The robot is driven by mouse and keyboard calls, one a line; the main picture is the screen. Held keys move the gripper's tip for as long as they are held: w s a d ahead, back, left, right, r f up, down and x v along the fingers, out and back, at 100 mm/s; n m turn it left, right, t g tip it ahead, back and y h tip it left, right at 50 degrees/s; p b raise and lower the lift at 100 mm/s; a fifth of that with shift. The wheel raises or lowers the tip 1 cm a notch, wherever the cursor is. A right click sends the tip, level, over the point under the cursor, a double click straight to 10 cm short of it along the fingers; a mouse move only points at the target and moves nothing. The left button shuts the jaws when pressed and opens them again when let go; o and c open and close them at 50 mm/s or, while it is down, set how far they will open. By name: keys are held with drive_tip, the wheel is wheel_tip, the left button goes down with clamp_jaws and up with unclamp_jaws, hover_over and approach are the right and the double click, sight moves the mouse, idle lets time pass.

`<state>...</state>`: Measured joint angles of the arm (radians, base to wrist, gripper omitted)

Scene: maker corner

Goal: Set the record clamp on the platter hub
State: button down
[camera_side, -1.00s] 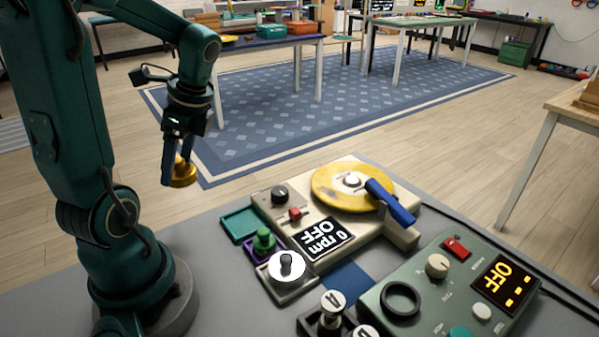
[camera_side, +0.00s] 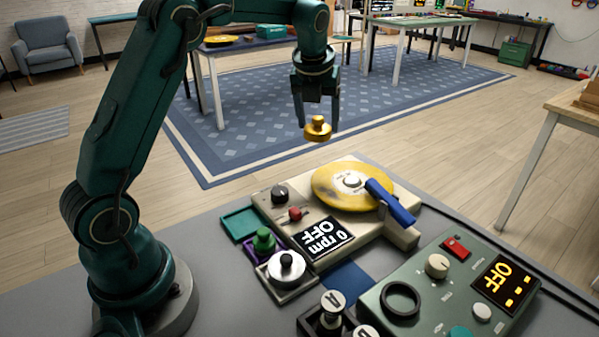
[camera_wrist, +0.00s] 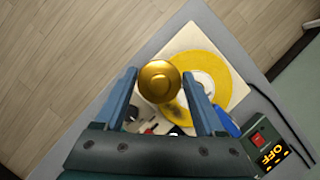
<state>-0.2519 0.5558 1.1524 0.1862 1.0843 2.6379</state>
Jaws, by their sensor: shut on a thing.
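The record clamp (camera_side: 317,130) is a gold, stepped knob, held upright in the air. My gripper (camera_side: 319,123) is shut on its upper part, above and a little left of the turntable's platter in the side view. In the wrist view the clamp (camera_wrist: 160,82) sits between the two blue fingers of my gripper (camera_wrist: 165,85). The platter (camera_side: 328,192) carries a yellow disc, with the pale platter hub (camera_side: 352,180) at its middle. In the wrist view the clamp covers part of the yellow disc (camera_wrist: 212,62). The hub has nothing on it.
A blue tonearm (camera_side: 392,203) lies over the platter's right edge. The turntable display (camera_side: 322,238) reads OFF, 0 rpm. Green and silver knobbed pieces (camera_side: 286,263) stand in trays in front. A grey-green control box (camera_side: 440,290) is at the right.

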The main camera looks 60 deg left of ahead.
sight(355, 177)
drive_tip(key=w+d+f, duration=0.1)
drive_tip(key=d, duration=0.1)
drive_tip(key=w+d+f+m, duration=0.1)
drive_tip(key=d, duration=0.2)
drive_tip(key=w+d+f+m, duration=0.1)
drive_tip(key=d, duration=0.1)
drive_tip(key=shift+w+d+f+h, duration=0.1)
drive_tip(key=shift+w+d+h, duration=0.15)
drive_tip(key=shift+h, duration=0.15)
drive_tip(key=shift+d+f+m+t, duration=0.2)
drive_tip(key=shift+m+t, duration=0.1)
drive_tip(key=shift+f, duration=1.8)
drive_tip(key=shift+f, duration=0.5)
unclamp_jaws()
drive_tip(key=shift+r, duration=0.1)
wheel_tip(355, 177, up, 7)
idle(1.1)
